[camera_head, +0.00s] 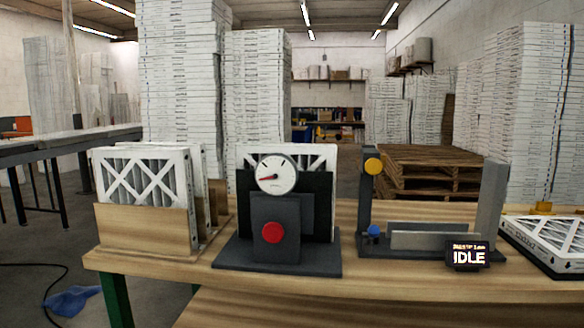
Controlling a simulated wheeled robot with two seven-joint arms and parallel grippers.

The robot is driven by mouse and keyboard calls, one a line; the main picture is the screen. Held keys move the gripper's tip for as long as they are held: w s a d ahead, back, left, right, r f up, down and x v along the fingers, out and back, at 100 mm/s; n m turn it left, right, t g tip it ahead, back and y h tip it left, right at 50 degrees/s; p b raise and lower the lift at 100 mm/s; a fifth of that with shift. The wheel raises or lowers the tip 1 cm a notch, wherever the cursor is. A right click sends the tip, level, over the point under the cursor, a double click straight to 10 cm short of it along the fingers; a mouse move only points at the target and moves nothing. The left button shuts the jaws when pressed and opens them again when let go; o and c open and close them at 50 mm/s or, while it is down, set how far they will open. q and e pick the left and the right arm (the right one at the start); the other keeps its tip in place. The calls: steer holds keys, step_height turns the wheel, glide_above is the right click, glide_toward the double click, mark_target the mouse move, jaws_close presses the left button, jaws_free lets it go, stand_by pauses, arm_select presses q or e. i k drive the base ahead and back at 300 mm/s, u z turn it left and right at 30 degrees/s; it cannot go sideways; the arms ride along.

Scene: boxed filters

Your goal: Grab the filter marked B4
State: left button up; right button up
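White-framed pleated filters stand upright in a wooden rack (145,229) at the left of the bench; the front filter (143,172) shows a white X lattice, and others stand behind it. Another filter (318,153) stands upright in a dark stand with a gauge, mostly hidden by it. A further filter (558,238) lies flat at the right edge, partly cut off. I cannot read a B4 mark on any of them. Neither of my grippers is in view.
The gauge stand (275,258) has a red button (271,232). Right of it is a dark fixture (400,257) with yellow and blue knobs and a display (468,255) reading IDLE. The wooden bench's (240,288) front strip is clear. Pallets and tall white stacks stand behind.

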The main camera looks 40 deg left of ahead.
mark_target(141, 176)
steer(key=z, duration=0.6)
steer(key=i, duration=0.95)
steer(key=u, duration=3.05)
